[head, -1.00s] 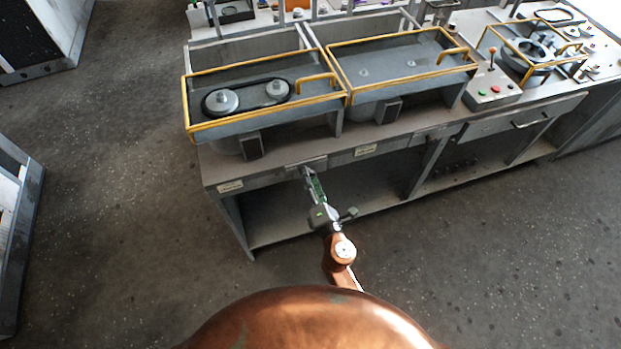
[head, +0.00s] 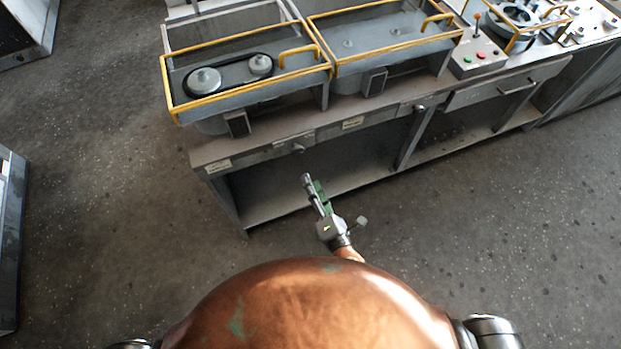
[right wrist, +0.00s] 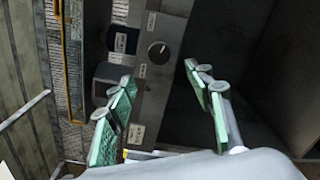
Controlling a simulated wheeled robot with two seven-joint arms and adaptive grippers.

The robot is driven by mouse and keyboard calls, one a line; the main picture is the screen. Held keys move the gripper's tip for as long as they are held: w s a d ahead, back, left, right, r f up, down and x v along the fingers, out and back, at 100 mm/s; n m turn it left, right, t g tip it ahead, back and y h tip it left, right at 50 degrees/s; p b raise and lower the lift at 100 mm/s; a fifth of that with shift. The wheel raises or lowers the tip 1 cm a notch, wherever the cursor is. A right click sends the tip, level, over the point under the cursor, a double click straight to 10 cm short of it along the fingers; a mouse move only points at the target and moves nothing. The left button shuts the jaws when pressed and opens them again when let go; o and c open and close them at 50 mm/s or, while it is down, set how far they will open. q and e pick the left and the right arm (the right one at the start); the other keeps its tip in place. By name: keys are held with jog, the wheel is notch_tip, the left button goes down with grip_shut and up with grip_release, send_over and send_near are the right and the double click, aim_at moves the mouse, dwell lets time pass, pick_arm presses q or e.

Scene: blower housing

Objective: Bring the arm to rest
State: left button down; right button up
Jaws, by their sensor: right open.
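My right gripper (head: 312,183) is in front of the workbench's lower opening in the head view, apart from the bench front. Its green-padded fingers stand wide apart in the right wrist view (right wrist: 162,98), with nothing between them. A round knob (head: 298,148) on the bench's front panel shows beyond the fingertips. The same knob, with a pointer mark, shows in the right wrist view (right wrist: 158,49). My left gripper is in neither view.
The workbench (head: 250,150) carries a yellow-railed tray (head: 222,102) with a belt around two pulleys, a second railed tray (head: 385,50) and a button box (head: 478,58). A cabinet (head: 10,235) stands at the left edge. Open floor (head: 110,190) lies between.

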dwell(0.5)
